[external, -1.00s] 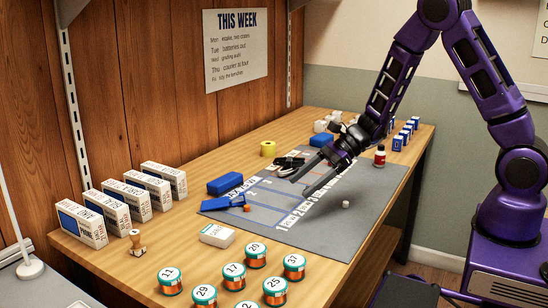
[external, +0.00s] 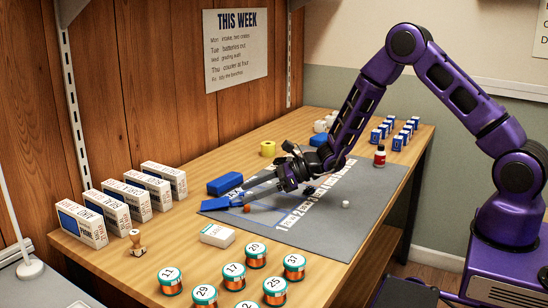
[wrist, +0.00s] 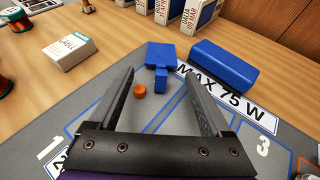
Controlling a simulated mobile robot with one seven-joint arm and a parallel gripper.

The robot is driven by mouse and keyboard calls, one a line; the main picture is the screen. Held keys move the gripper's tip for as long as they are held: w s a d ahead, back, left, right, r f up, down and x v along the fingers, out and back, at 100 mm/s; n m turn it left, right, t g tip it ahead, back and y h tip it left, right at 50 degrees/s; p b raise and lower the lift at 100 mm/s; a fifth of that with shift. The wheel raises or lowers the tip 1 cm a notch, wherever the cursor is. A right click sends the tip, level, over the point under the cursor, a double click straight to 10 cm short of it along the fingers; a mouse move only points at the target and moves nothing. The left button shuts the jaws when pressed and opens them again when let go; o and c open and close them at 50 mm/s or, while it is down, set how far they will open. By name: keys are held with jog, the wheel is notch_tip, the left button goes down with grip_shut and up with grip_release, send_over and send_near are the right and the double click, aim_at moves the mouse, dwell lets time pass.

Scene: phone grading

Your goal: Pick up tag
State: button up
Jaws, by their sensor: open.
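No thing is clearly marked as the tag. The likeliest is a flat blue piece (external: 214,204) with a narrow stem, lying at the left edge of the grey mat. It also shows in the wrist view (wrist: 161,54), its stem pointing toward me. My gripper (external: 244,189) is open and empty, low over the mat. In the wrist view the fingertips (wrist: 158,76) are on either side of the stem; whether they touch it I cannot tell. A small orange piece (wrist: 140,91) lies on the mat by the left finger, and shows in the external view (external: 246,209).
A blue block (wrist: 222,66) stands close beyond the right finger. A white labelled box (external: 217,235) is in front of the mat. Several numbered jars (external: 234,276) stand at the front, white boxes (external: 80,224) at the left. The mat's right part (external: 375,190) is mostly clear.

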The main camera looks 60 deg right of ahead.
aim_at(230, 200)
jog(key=x, duration=0.6)
jog(key=shift+w+f, duration=0.15)
jog(key=shift+w, duration=0.05)
